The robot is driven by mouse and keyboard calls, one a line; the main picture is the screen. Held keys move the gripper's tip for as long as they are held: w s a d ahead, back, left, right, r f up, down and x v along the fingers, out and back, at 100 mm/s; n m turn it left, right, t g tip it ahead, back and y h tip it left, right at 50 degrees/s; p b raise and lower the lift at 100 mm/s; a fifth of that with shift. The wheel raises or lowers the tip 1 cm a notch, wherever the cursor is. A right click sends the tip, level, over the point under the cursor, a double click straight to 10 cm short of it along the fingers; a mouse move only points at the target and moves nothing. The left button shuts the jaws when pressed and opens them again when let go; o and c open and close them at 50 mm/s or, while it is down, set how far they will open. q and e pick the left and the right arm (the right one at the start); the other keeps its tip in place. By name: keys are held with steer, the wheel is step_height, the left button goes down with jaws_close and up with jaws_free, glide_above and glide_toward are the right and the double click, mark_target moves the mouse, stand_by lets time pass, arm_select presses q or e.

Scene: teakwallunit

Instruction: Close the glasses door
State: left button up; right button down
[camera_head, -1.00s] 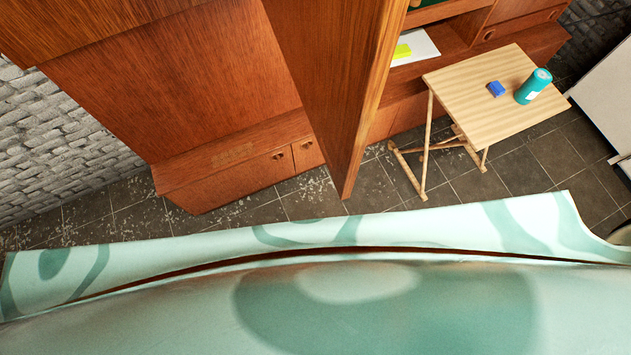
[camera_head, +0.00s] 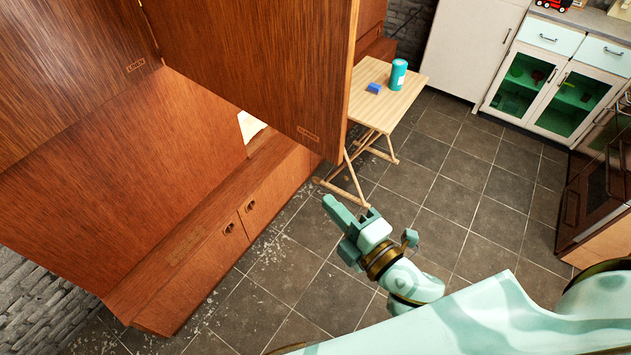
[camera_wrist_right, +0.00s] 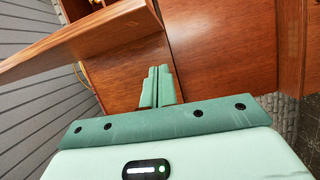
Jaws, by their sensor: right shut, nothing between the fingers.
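A teak wall unit fills the left of the head view. One wooden door panel (camera_head: 250,65) stands swung out from it, with a small label near its lower corner that is too small to read surely. Another panel to its left (camera_head: 70,60) has a label that reads LINEN. My right gripper (camera_head: 338,211) is shut and empty, below and right of the swung-out door's lower corner, apparently apart from it. In the right wrist view its closed fingers (camera_wrist_right: 157,85) show in front of wood panels. My left gripper is not in view.
A lower cabinet (camera_head: 210,250) runs along the wall unit's base. A folding table (camera_head: 400,105) with a teal can (camera_head: 398,74) and a blue block (camera_head: 374,88) stands behind the door. A white cabinet with glass doors (camera_head: 546,87) is at the right. The tiled floor (camera_head: 460,160) between is free.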

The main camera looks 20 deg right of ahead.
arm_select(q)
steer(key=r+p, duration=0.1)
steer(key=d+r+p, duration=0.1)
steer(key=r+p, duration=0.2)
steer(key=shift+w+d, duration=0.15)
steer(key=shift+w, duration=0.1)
arm_select(e)
steer(key=w+n, duration=0.1)
steer(key=w, duration=1)
steer(key=shift+w, duration=0.4)
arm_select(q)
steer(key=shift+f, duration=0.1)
arm_select(e)
steer(key=shift+d, duration=0.1)
